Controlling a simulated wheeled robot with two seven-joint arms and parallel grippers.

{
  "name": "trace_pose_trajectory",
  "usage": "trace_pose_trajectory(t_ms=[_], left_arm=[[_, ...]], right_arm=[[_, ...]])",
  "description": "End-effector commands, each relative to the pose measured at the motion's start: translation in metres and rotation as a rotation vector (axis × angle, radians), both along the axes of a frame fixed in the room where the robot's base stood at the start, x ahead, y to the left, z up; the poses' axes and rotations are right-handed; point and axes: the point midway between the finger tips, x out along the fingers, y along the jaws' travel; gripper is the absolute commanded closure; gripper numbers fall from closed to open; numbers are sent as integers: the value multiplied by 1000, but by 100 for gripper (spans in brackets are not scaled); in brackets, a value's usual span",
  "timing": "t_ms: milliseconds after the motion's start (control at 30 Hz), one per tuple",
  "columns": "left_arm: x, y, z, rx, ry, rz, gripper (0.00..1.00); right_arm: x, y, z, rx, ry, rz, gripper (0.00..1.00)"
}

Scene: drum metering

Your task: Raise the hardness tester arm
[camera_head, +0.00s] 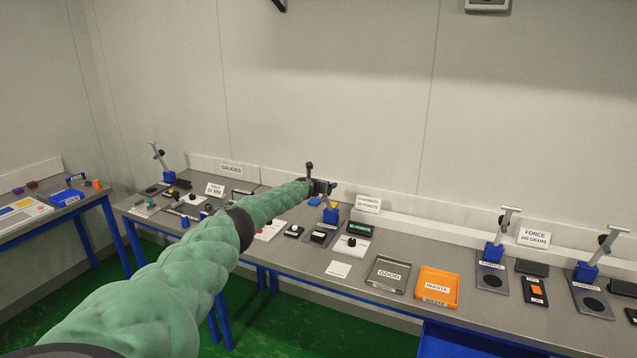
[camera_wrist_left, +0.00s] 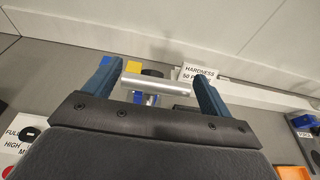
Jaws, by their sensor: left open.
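The hardness tester stands on the long bench beside the "HARDNESS 50 POINTS" sign (camera_head: 368,204). Its blue block (camera_head: 331,215) shows just below my left gripper (camera_head: 325,187) in the head view. In the left wrist view, the tester's silver arm bar (camera_wrist_left: 150,89) lies crosswise between the two blue fingertips of my left gripper (camera_wrist_left: 155,88). The fingers are open, with a gap at each end of the bar. In the head view the gripper hides most of the tester arm. My right gripper is in neither view.
A green-lit display (camera_head: 360,228) and a white box with a black knob (camera_head: 351,246) stand right of the tester. A "GOOD" tray (camera_head: 387,274) and an orange "WASTE" tray (camera_head: 437,288) lie farther right. Force testers (camera_head: 492,252) stand beyond. The wall rises behind the bench.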

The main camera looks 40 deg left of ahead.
Motion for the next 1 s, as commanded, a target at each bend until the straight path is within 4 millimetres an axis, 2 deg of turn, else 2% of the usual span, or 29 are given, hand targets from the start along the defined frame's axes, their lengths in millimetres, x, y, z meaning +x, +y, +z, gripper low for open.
trace_pose_trajectory(t_ms=[200, 467, 733, 1000], left_arm=[[-8, -5, 11, 6, -4, -5, 16], [-25, -8, 9, 1, 1, -5, 16], [-31, -14, 17, 4, -8, -12, 16], [-43, -15, 15, -1, -3, -8, 16]], right_arm=[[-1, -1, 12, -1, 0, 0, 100], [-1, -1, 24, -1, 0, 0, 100], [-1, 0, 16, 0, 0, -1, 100], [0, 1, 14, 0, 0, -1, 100]])
